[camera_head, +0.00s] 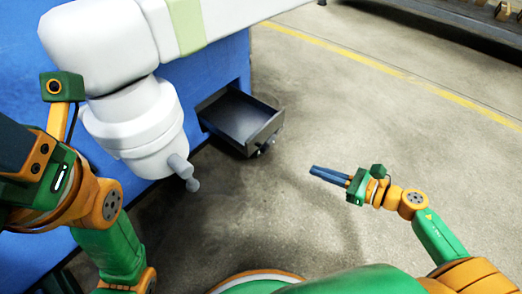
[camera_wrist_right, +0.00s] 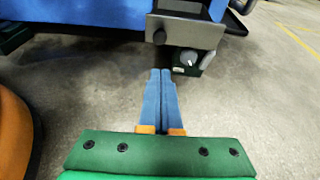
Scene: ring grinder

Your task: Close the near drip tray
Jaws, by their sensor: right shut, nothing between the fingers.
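A dark drip tray (camera_head: 240,118) sticks out of the blue machine body, its open top showing an empty inside. A small knob is on its front. In the right wrist view a dark tray front (camera_wrist_right: 186,31) with a round knob stands ahead of my fingertips; I cannot tell for sure that it is the same tray. My right gripper (camera_head: 313,171) is shut and empty, to the right of the tray and apart from it. Its blue fingers also show in the wrist view (camera_wrist_right: 160,72). My left gripper (camera_head: 18,140) is cut off at the left edge, its fingertips unclear.
The blue machine (camera_head: 225,68) carries a large white housing (camera_head: 130,110) with a grey handle (camera_head: 182,170) left of the tray. A green box with a grey knob (camera_wrist_right: 190,58) sits below the tray front. Concrete floor is clear around the right gripper.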

